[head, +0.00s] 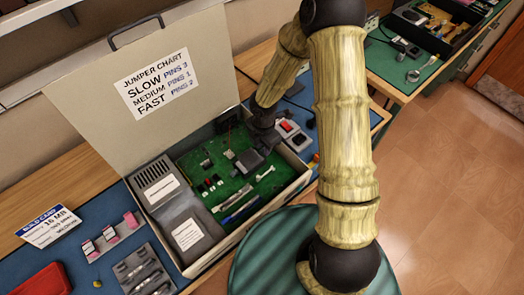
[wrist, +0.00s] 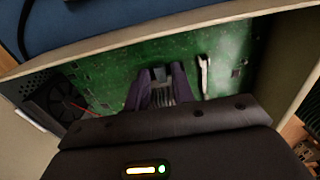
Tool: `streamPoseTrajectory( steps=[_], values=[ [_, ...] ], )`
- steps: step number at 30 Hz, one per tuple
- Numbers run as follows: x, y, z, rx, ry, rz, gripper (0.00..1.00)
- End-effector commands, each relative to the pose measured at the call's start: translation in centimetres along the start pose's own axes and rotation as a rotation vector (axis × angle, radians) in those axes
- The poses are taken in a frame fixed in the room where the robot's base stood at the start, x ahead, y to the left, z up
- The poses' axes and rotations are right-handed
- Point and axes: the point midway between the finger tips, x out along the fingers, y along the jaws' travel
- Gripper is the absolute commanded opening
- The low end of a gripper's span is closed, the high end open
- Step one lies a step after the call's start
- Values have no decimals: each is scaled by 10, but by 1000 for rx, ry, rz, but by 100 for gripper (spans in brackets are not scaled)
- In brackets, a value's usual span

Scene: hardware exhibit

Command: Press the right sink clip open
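The green board (head: 215,158) lies in the open case, and it also shows in the wrist view (wrist: 110,62). My gripper (head: 250,160) reaches down into the case over the board. In the wrist view its two dark fingers (wrist: 160,84) stand apart, with a grey finned block (wrist: 164,92), apparently the heat sink, between them. I cannot tell whether they touch it. A white lever-like clip (wrist: 204,74) stands just right of the fingers, apart from them. It seems to be the white piece on the board in the head view (head: 265,174). A left clip is not discernible.
The raised case lid (head: 150,115) carries a jumper chart (head: 157,83). The case's front wall (head: 250,225) and a grey drive unit (head: 190,225) bound the board. A dark fan (wrist: 50,98) is at left in the wrist view. A red-switch box (head: 290,130) sits beyond the case.

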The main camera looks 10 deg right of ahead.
Motion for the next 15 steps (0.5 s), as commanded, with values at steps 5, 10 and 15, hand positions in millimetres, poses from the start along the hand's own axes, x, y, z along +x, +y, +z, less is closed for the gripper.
streamPoseTrajectory(
  steps=[5,10,15],
  values=[
    [0,0,0,0,0,0,7],
    [0,0,0,0,0,0,5],
    [0,0,2,0,0,-1,5]
  ],
)
